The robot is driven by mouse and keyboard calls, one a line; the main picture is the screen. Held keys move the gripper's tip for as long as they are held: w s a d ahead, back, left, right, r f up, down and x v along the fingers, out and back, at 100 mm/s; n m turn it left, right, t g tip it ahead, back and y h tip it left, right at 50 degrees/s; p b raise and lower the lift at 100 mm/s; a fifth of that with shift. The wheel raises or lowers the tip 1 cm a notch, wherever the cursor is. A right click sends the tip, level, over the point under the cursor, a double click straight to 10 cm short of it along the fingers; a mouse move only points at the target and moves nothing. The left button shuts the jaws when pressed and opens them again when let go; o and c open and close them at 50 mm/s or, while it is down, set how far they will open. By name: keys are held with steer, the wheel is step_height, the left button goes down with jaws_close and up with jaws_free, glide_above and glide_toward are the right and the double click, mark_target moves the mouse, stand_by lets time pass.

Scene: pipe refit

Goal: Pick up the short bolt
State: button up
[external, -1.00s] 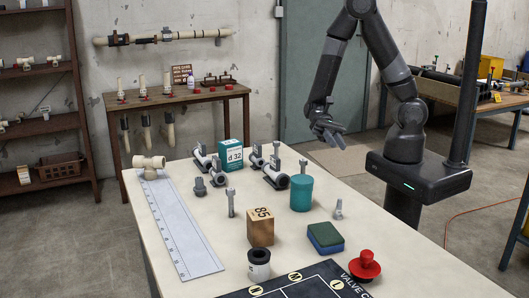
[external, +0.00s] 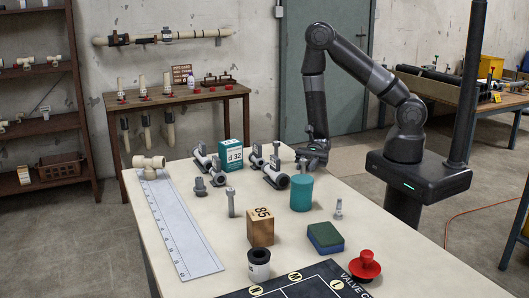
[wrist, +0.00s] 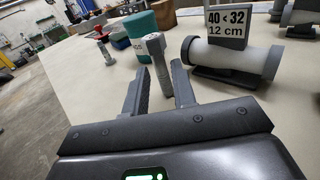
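Several grey hex-head bolts stand upright on the table, and they differ in length. One bolt (external: 303,166) stands behind the teal cylinder. It shows large in the wrist view (wrist: 156,70), head up, between my two fingers with a gap on each side. My gripper (external: 311,156) is open, low over the table at this bolt; it also shows in the wrist view (wrist: 159,78). A small bolt (external: 338,207) stands right of the teal cylinder, further left in the wrist view (wrist: 104,51). A taller bolt (external: 231,202) stands left of the wooden block.
The teal cylinder (external: 301,193) stands close to the bolt at my gripper. A labelled pipe fitting (wrist: 232,58) lies just right of my fingers. The wooden block (external: 261,227), green-blue block (external: 325,237) and red knob (external: 365,265) stand nearer the front.

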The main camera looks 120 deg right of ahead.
mark_target(302, 171)
steer(key=x, duration=0.5)
steer(key=shift+w+a+r, duration=0.15)
steer(key=shift+w+a, duration=0.1)
jaws_close()
